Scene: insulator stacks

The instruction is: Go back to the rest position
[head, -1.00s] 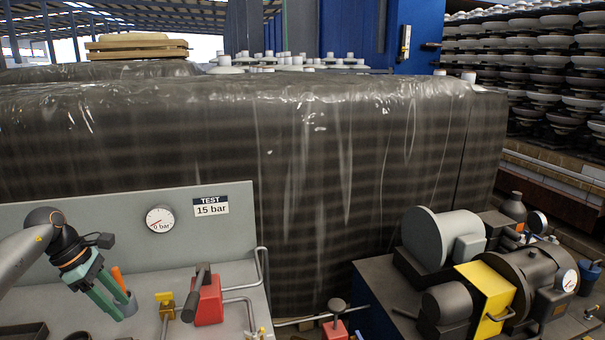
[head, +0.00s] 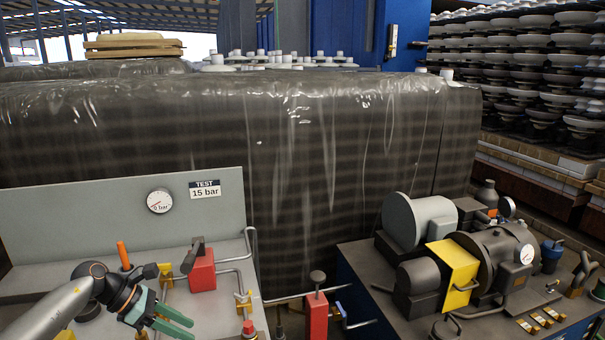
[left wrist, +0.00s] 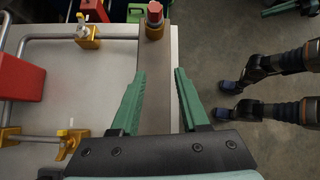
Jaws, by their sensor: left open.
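My left gripper (head: 177,320) is at the lower left of the head view, over the front of the grey test bench (head: 55,235). Its green fingers are apart with nothing between them. In the left wrist view the open fingers (left wrist: 159,85) point past the bench edge, with a red-capped fitting (left wrist: 155,20) beyond them.
A red valve block (head: 202,272) with a dark lever, yellow valves and grey pipes stand on the bench. An orange-handled tool (head: 123,256) is close behind my left gripper. A pump set (head: 420,225) is at right. A wrapped stack (head: 290,150) fills the back.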

